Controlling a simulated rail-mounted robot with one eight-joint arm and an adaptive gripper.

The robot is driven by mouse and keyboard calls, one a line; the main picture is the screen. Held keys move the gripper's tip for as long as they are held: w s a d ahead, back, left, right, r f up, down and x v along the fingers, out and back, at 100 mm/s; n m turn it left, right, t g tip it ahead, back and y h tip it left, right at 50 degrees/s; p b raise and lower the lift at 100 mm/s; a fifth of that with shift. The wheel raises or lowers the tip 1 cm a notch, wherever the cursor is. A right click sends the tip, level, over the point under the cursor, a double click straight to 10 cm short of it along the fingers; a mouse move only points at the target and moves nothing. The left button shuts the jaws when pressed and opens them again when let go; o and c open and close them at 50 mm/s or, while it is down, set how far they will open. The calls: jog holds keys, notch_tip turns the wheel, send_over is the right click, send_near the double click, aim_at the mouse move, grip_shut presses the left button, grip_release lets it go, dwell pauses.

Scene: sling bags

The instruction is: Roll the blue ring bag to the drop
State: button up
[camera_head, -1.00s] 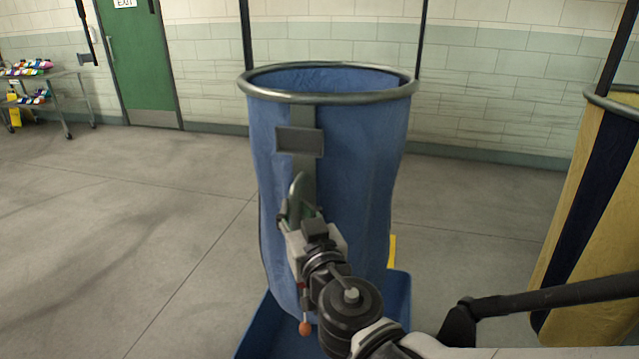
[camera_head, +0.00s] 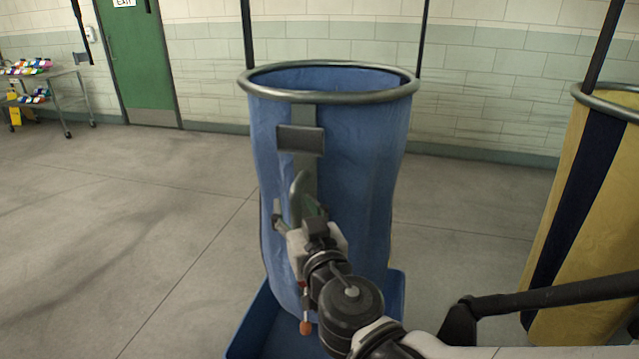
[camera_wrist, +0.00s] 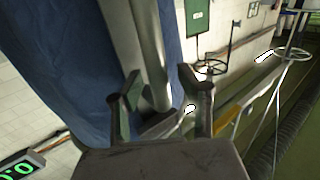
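The blue ring bag (camera_head: 365,150) hangs upright from a round metal ring (camera_head: 330,97), with a grey strap and a blank grey tag plate (camera_head: 300,140) on its near side. A curved grey-green handle (camera_head: 300,190) stands out from the strap. The bag's blue cloth (camera_wrist: 60,60) fills the left there. I cannot make out a drop.
A blue tray (camera_head: 250,335) is under the bag. A yellow bag with dark stripes (camera_head: 590,200) hangs at the right. A trolley of coloured items (camera_head: 50,95) and a green door (camera_head: 145,65) are at the back left. The floor left of the bag is clear.

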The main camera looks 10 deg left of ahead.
jog(key=v, duration=1.2)
dwell(0.4)
jog(key=shift+d, duration=0.1)
dwell(1.0)
jog(key=w+d+f+m+g+h, duration=0.1)
jog(key=w+d+f+m+h, duration=0.2)
jog(key=d, duration=0.5)
jog(key=w+d+m+g+h, duration=0.1)
jog(key=w+d+m+h, duration=0.1)
jog(key=d+h, duration=0.5)
jog(key=s+d+f+g+y, duration=0.2)
jog(key=s+d+f+g, duration=0.2)
jog(key=s+d+g, duration=0.3)
jog(key=shift+s+d+f+p, duration=0.3)
jog(key=shift+d+p, duration=0.15)
jog(key=shift+d, duration=0.95)
